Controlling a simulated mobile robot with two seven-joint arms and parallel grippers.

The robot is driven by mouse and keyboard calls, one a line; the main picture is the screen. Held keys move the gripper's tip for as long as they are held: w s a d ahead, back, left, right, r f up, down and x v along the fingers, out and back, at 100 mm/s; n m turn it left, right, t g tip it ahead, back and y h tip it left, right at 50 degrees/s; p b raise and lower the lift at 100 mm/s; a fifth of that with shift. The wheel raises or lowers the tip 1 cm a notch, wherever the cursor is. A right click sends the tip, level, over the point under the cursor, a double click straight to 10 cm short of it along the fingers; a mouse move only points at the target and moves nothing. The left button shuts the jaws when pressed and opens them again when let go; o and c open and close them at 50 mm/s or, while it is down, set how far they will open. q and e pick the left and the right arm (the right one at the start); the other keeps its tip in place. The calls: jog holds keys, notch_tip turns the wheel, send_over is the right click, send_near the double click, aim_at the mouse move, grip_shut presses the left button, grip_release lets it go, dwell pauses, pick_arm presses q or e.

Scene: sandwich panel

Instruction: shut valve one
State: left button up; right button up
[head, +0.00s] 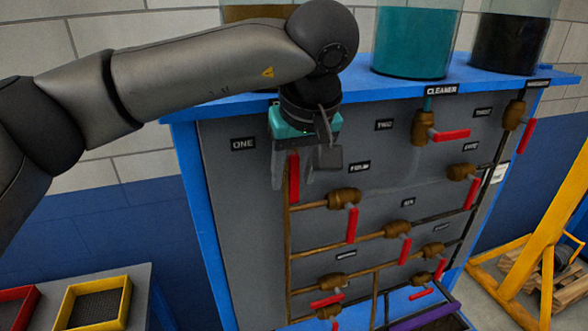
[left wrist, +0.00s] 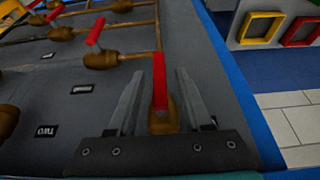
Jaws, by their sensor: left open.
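Valve one is on the upper left of the grey panel (head: 228,190), right of the label ONE (head: 243,143). Its red handle (head: 293,180) points down, in line with the pipe below it. My left gripper (head: 305,180) is in front of the valve and hides its body in the head view. In the left wrist view, the red handle (left wrist: 159,85) and the brass valve body (left wrist: 163,122) show between the two fingers of my left gripper (left wrist: 158,74). The fingers are apart, one on each side of the handle. I cannot tell whether either touches it. My right gripper is not in view.
Other brass valves with red handles, such as the one below label FOUR (head: 344,198) and the one under CLEANER (head: 424,127), stick out nearby. A tank of teal liquid (head: 415,45) stands on the blue top. A yellow tray (head: 97,302) is at lower left, a yellow frame (head: 552,228) at right.

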pick_arm(q)
jog(key=shift+w+f, duration=0.1)
jog(key=shift+f, duration=0.2)
grip_shut()
dwell(1.3)
